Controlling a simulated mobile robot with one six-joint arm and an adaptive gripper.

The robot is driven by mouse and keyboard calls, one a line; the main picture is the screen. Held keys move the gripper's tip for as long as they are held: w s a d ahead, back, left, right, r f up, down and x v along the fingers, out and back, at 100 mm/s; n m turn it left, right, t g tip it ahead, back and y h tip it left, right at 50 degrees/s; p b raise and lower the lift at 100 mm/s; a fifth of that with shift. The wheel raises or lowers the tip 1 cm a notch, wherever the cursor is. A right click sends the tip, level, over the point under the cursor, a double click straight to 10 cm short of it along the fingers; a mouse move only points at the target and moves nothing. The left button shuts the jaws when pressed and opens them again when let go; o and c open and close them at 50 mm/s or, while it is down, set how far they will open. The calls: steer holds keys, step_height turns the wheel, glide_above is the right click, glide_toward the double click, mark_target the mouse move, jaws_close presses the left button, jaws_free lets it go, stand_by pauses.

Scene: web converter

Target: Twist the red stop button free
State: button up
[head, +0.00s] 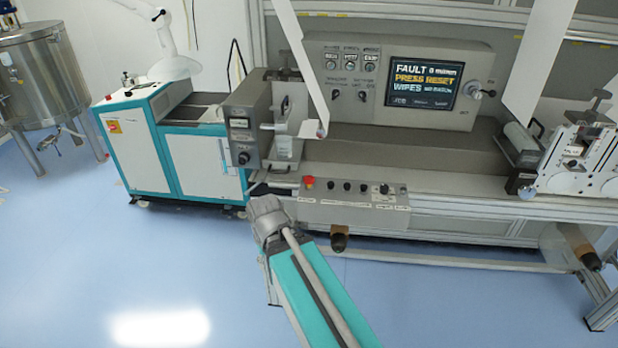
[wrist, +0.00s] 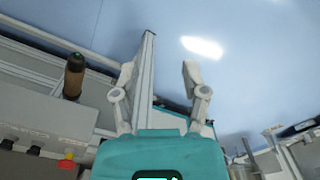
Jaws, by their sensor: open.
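The red stop button (head: 309,182) sits at the left end of a low grey control box on the front of the machine. It also shows at the lower left in the wrist view (wrist: 67,161), on a yellow base. My gripper (wrist: 160,75) is open, with nothing held between its two fingers. In the head view, my gripper is mostly hidden behind my wrist, left of the button and apart from it. In the wrist view, the button lies off to the left of the fingers and nearer the bottom edge.
The control box (head: 350,196) carries several black knobs right of the button. A screen (head: 421,84) reads FAULT and PRESS RESET. A teal and white cabinet (head: 190,150) stands left. A brown roll end (wrist: 74,76) juts out below the box. The blue floor in front is clear.

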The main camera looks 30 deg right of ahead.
steer(key=o, duration=0.5)
steer(key=shift+w+d+r, duration=0.1)
steer(key=shift+w+r, duration=0.05)
steer(key=shift+w, duration=0.1)
step_height(320, 180, up, 15)
steer(key=n+t+y+p, duration=0.15)
steer(key=t+p, duration=0.25)
steer(key=p, duration=1)
glide_above(309, 177)
steer(key=s+d, duration=0.1)
steer(key=s, duration=0.5)
steer(key=shift+w+n+t+h, duration=0.15)
steer(key=shift+n+t+h, duration=0.2)
steer(key=shift+n, duration=0.1)
steer(key=b+x, duration=1.2)
steer(key=x, duration=0.1)
steer(key=shift+a+f+b, duration=0.1)
steer(key=shift+f+b, duration=0.3)
